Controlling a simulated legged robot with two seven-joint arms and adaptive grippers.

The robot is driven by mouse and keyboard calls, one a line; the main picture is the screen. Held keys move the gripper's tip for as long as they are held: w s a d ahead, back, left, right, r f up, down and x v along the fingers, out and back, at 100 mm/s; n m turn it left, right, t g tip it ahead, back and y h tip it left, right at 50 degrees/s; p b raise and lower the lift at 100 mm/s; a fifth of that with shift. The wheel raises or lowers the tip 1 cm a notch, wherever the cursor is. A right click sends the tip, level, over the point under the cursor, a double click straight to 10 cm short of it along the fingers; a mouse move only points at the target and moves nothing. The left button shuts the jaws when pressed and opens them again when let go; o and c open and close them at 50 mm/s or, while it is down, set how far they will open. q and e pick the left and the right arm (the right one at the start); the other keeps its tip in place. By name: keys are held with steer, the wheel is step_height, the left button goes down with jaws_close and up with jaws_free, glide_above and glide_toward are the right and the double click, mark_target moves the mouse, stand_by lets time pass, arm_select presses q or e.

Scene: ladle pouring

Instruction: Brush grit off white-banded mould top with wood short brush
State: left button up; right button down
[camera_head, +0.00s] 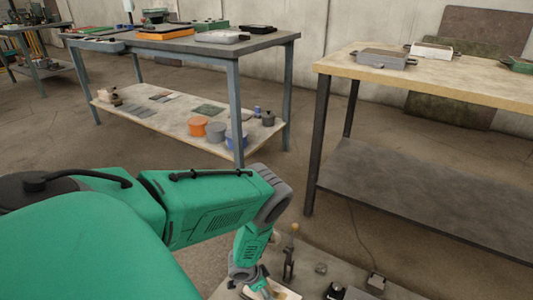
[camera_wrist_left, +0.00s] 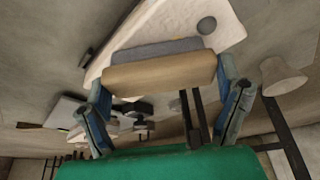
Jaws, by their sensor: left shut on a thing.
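My left gripper (camera_head: 250,278) reaches down to the low surface at the bottom of the head view. In the left wrist view its two fingers (camera_wrist_left: 162,78) are shut on the wood short brush, a tan wooden block (camera_wrist_left: 160,72) with a grey bristle strip (camera_wrist_left: 155,48). The bristle side faces a pale slab (camera_wrist_left: 180,18) with a dark round spot; I cannot tell if they touch. A pale slab edge (camera_head: 286,294) shows beside the gripper in the head view. A white-banded mould (camera_head: 431,50) stands on the right table. My right gripper is not in view.
A grey mould (camera_head: 385,59) stands beside the white-banded one on the right table (camera_head: 480,92). Small dark items (camera_head: 335,291) and an upright dark tool (camera_head: 288,264) are right of my gripper. A pale cone-like thing (camera_wrist_left: 282,76) is near the right finger.

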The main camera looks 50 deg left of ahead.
arm_select(q)
steer(key=shift+s+a+r, duration=0.1)
steer(key=shift+s+a, duration=0.05)
steer(key=shift+s, duration=0.05)
steer(key=shift+w+r+p, duration=0.1)
steer(key=shift+r+p, duration=2.2)
steer(key=shift+r, duration=0.55)
steer(key=shift+r, duration=0.1)
steer(key=shift+r+p, duration=1.15)
steer(key=shift+r, duration=0.35)
